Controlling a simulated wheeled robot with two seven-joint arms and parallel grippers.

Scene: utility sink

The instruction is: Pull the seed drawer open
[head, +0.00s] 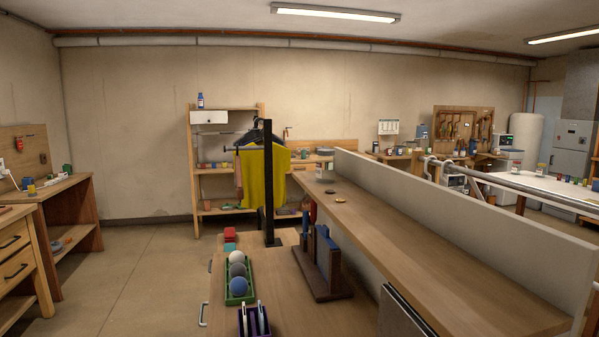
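No label marks any drawer as the seed drawer, so I cannot tell which one it is. A wooden cabinet at the far left has drawers with dark bar handles, and its upper drawer (12,238) looks shut. A small white drawer box (209,117) with a dark knob is at the top of the wooden shelf by the back wall. Two pale handles, a nearer one (203,314) and a farther one (210,266), stick out from the left side of the near wooden counter. Their fronts are hidden from this angle. Neither of my grippers is in view.
The wooden counter (290,313) carries a green tray of balls (240,292), a purple holder (254,322) and a dark wooden rack (322,280). A yellow garment (264,178) hangs behind. A raised ledge (430,250) runs along the right. The floor (135,275) at left is clear.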

